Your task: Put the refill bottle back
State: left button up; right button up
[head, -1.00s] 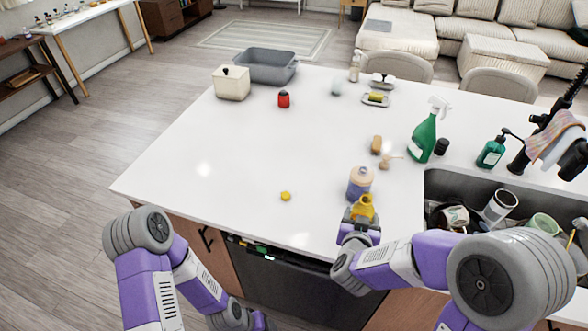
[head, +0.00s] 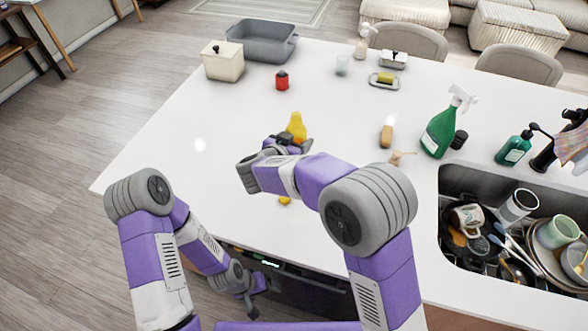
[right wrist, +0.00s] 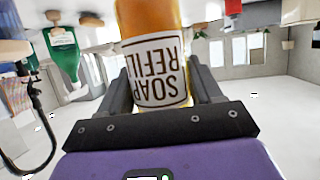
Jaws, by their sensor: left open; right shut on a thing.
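The refill bottle is amber-yellow and shows in the head view (head: 296,125) above the middle of the white counter. In the right wrist view the bottle (right wrist: 152,40) has a white label reading "SOAP REFILL", upside down in that picture. My right gripper (head: 290,141) is shut on the bottle, with a finger on each side of it. My left gripper (head: 250,303) is low at the counter's front edge, open and empty. A small yellow piece (head: 285,200) lies on the counter, partly covered by my right arm.
A green spray bottle (head: 440,130) and a green pump bottle (head: 514,149) stand near the crowded sink (head: 450,178). The counter's left part is clear.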

jog(key=f, duration=0.1)
jog(key=f+b, duration=0.1)
jog(key=f, duration=0.3)
jog(key=shift+a+f+b, duration=0.1)
jog(key=shift+a+b, duration=0.2)
jog(key=shift+w+f+b, duration=0.1)
jog(key=shift+f+b, duration=0.45)
jog(key=shift+f, duration=1.8)
jog(key=shift+f, duration=0.1)
jog(key=o, duration=1.2)
jog(key=shift+c, duration=0.2)
